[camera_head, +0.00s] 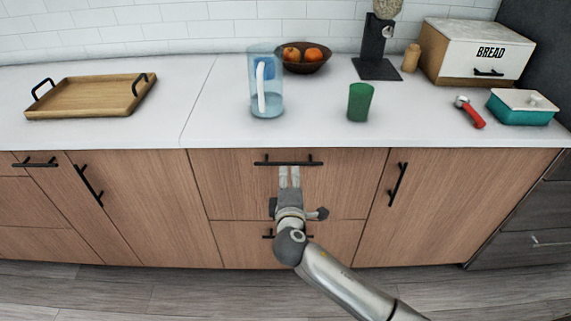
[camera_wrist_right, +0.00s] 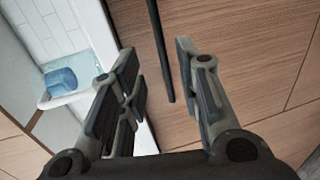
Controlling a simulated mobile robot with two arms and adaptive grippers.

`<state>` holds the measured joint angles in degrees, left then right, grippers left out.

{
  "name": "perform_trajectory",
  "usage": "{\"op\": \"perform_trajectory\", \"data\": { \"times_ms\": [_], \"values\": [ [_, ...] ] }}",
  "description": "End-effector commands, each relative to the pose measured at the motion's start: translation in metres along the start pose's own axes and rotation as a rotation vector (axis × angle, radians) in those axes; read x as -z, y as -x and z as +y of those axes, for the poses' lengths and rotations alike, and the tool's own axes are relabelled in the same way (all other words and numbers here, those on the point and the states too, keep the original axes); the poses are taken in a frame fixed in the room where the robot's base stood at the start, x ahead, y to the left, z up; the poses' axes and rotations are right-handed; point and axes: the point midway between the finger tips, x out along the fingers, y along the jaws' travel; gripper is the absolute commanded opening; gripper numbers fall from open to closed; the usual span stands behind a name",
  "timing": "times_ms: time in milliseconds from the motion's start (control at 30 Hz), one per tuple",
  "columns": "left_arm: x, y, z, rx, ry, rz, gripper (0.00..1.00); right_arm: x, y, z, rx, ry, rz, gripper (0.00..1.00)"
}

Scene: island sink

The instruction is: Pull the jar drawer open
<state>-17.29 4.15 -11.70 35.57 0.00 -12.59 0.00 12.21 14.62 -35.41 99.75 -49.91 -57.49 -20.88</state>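A wooden drawer front (camera_head: 235,185) sits under the counter in the middle of the head view, closed and flush with its neighbours. Its black bar handle (camera_head: 262,163) runs level near the top edge. No jar or label marks which drawer is the jar drawer. My right gripper (camera_head: 289,172) is just below and in front of this handle. In the right wrist view my right gripper (camera_wrist_right: 158,68) is open, and the dark handle bar (camera_wrist_right: 160,50) shows in the gap between its fingers. I cannot tell whether they touch it. My left gripper is not in view.
A lower drawer (camera_head: 340,240) sits beneath, partly hidden by my right arm. Cabinet doors flank it. On the counter stand a clear pitcher (camera_head: 266,95), a green cup (camera_head: 360,102), a fruit bowl (camera_head: 304,60) and a wooden tray (camera_head: 85,98). The floor in front is clear.

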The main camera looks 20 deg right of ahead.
Motion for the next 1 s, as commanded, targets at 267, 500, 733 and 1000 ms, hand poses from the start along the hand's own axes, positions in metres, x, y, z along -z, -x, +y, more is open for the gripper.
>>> {"op": "perform_trajectory", "data": {
  "times_ms": [267,500,733,1000],
  "values": [
    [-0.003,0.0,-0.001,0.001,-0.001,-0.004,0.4,0.0,-0.051,0.0,0.0,0.0,0.0,0.32],
    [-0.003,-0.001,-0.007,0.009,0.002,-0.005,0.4,0.0,-0.079,-0.001,0.001,-0.001,0.001,0.32],
    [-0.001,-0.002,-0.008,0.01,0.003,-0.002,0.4,0.0,-0.086,-0.001,0.002,-0.002,0.002,0.32],
    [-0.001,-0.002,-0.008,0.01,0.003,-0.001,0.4,0.0,-0.086,-0.001,0.002,-0.002,0.002,0.24]
  ]
}}
